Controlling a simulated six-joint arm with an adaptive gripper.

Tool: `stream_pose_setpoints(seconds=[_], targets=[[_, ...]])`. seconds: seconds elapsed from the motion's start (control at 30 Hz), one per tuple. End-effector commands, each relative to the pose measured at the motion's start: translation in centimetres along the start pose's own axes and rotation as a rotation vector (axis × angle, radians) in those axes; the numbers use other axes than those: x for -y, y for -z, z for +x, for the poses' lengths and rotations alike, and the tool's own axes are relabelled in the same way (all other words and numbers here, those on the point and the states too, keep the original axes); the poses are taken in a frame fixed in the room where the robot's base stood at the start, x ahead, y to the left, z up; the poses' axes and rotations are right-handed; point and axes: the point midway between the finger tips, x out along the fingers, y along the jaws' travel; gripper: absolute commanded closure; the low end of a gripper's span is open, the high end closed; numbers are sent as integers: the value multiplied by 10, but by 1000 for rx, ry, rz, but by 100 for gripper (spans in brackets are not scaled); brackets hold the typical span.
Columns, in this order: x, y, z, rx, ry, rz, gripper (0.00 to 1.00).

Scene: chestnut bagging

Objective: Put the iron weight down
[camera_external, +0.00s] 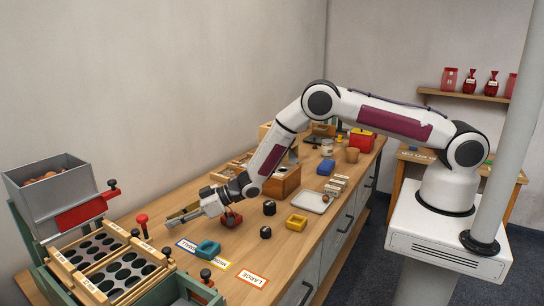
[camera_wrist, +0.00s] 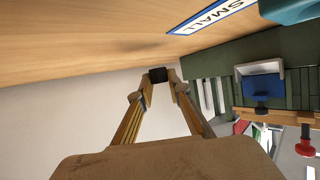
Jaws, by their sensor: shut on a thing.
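My gripper (camera_wrist: 158,78) reaches out low and nearly level over the left part of the bench in the outside view (camera_external: 180,217). Its two long fingers close in on a small dark block, which I take to be the iron weight (camera_wrist: 158,73), at their tips. A brown surface (camera_wrist: 165,163) fills the bottom of the wrist view.
SMALL (camera_external: 187,245) and LARGE (camera_external: 252,279) labels and a teal tray (camera_external: 207,250) lie in front. The sorting frame (camera_external: 108,262) and grey hopper (camera_external: 52,190) stand left.

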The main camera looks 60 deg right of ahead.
Motion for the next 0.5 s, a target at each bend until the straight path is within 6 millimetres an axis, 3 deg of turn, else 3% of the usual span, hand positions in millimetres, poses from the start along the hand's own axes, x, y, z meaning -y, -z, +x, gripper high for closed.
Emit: stream_pose_setpoints(seconds=[0.2,0.5], targets=[[0,-16,7,-1,0,1,100],[0,-18,8,-1,0,0,100]])
